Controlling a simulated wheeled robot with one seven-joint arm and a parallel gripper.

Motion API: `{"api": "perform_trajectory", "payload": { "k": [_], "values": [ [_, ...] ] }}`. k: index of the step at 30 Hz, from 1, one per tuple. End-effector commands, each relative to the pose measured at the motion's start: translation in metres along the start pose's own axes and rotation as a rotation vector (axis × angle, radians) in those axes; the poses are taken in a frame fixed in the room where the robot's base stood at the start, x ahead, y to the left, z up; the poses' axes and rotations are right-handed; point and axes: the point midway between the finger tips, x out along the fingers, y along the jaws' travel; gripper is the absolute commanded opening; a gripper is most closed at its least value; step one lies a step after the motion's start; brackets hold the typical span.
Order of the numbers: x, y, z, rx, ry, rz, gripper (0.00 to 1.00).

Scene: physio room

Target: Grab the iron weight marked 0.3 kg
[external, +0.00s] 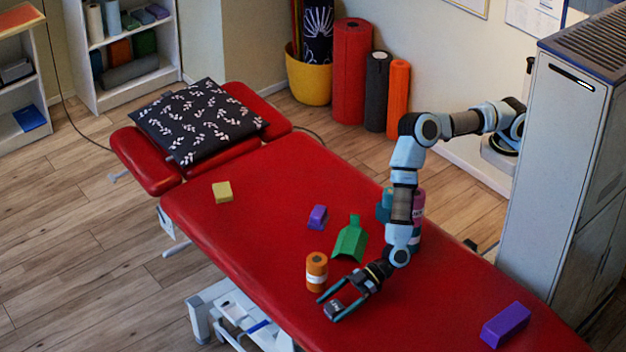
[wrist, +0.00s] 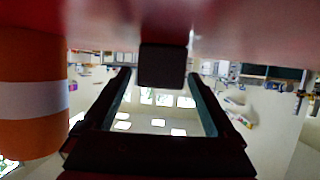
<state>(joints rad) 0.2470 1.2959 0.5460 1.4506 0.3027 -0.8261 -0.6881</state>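A small dark grey weight (external: 334,308) lies on the red treatment table near its front edge in the external view. A pale mark shows on its top, too small to read. My gripper (external: 332,308) is low over the table, with its two fingers spread on either side of the weight. In the wrist view, which looks upside down, the weight (wrist: 162,66) is a dark block between the fingertips of my gripper (wrist: 158,74). A gap shows at the left finger; the right finger is close to the block, and I cannot tell whether it touches.
An orange cylinder with a white band (external: 316,272) stands close beside my gripper; it fills the left of the wrist view (wrist: 30,120). A green wedge-shaped piece (external: 350,240), purple blocks (external: 317,217) and a yellow block (external: 222,192) lie on the red table (external: 260,180).

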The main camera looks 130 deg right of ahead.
Motion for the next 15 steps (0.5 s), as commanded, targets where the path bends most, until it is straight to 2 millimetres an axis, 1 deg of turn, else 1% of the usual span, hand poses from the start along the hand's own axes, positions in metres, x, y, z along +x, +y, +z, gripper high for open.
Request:
{"api": "perform_trajectory", "payload": {
  "k": [1, 2, 15],
  "values": [
    [-0.0001, 0.0000, -0.0001, 0.000, 0.000, 0.000, 0.85],
    [-0.0002, -0.0001, 0.0000, 0.000, 0.000, 0.000, 0.81],
    [-0.0003, -0.0001, 0.0001, 0.000, 0.000, 0.000, 0.32]
  ]
}}
